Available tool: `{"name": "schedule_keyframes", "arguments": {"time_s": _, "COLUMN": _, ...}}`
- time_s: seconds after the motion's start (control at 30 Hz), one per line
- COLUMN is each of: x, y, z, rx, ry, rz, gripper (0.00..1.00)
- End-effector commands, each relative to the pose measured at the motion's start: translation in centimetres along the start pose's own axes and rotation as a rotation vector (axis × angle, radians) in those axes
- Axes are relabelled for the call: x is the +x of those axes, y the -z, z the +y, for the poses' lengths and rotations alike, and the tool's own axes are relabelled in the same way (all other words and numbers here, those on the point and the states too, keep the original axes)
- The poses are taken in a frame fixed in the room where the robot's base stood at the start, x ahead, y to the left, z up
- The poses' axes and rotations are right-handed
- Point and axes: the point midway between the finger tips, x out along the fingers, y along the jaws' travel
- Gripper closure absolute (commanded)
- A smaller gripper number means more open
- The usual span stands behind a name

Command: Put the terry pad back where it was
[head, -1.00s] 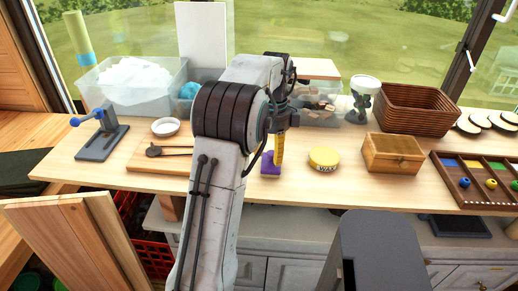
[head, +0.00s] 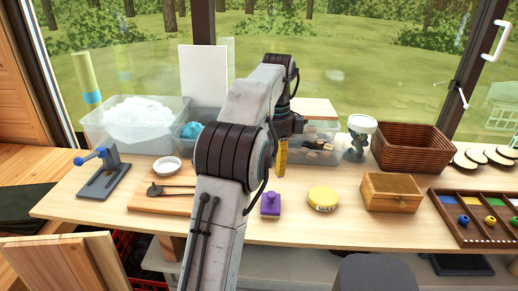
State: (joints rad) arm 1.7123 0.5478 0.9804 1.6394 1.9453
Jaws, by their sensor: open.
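A small purple block with a knob on top (head: 270,205), which looks like the terry pad, stands upright on the light wood table, left of the round yellow wax tin (head: 323,198). My gripper (head: 281,172), with a yellow finger showing, hangs above and slightly behind the purple pad in the picture, apart from it. It is open and holds nothing that I can see. My arm hides part of the table left of the pad.
A wooden box (head: 391,192), a wicker basket (head: 411,148) and a sorting tray (head: 478,214) stand to the right. A cutting board (head: 150,199), a white dish (head: 167,165) and a blue-handled clamp (head: 103,175) are left. The table front around the pad is clear.

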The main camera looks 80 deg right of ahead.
Motion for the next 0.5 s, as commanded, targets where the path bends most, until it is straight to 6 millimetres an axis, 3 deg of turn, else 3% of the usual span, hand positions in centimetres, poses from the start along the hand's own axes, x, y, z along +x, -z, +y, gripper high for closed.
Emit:
{"name": "schedule_keyframes", "arguments": {"time_s": 0.2, "x": -1.9, "y": 0.0, "z": -0.1, "rx": 0.0, "ry": 0.0, "rz": 0.0, "gripper": 0.54}}
{"name": "schedule_keyframes", "arguments": {"time_s": 0.5, "x": -2.3, "y": 0.1, "z": 0.0, "rx": 0.0, "ry": -0.002, "rz": 0.001, "gripper": 0.54}}
